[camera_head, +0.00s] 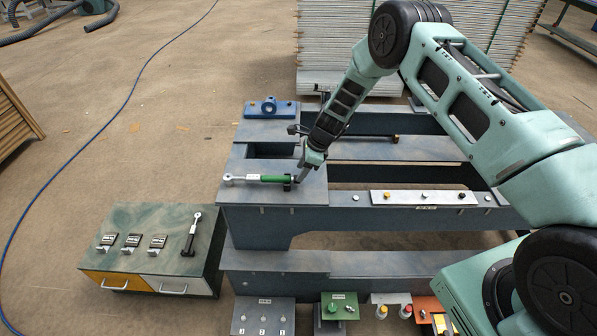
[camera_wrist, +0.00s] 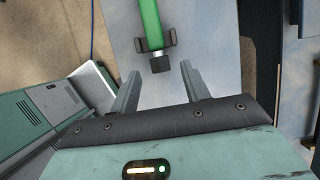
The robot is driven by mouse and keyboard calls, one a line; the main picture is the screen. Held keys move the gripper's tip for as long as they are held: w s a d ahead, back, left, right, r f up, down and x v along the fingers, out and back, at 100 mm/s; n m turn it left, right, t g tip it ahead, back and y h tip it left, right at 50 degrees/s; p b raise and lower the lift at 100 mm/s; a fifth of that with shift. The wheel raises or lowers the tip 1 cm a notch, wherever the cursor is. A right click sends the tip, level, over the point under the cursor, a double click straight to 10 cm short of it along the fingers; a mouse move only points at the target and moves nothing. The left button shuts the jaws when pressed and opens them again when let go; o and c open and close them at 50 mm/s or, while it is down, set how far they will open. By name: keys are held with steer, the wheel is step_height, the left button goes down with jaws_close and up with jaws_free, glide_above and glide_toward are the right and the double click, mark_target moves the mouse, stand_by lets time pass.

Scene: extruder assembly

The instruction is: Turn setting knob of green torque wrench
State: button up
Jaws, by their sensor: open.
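The green torque wrench (camera_head: 262,179) lies on the left end of the grey bench top, its ring head to the left and its dark knob end to the right. In the wrist view its green handle (camera_wrist: 151,25) runs down from the top edge, held in a dark bracket. The dark square setting knob (camera_wrist: 160,65) sits at its near end. My gripper (camera_wrist: 163,82) is open, with one finger on each side just short of the knob and nothing between them. In the head view my gripper (camera_head: 298,177) is at the wrench's right end, its fingertips partly hidden.
A dark torque wrench (camera_head: 192,233) lies on the cabinet (camera_head: 150,220) at lower left, beside several small labelled holders. A white button panel (camera_head: 424,198) is right of my gripper. Control boxes (camera_head: 263,316) stand in front.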

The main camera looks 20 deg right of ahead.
steer(key=shift+p+x, duration=0.3)
steer(key=shift+x, duration=1.35)
steer(key=c, duration=1)
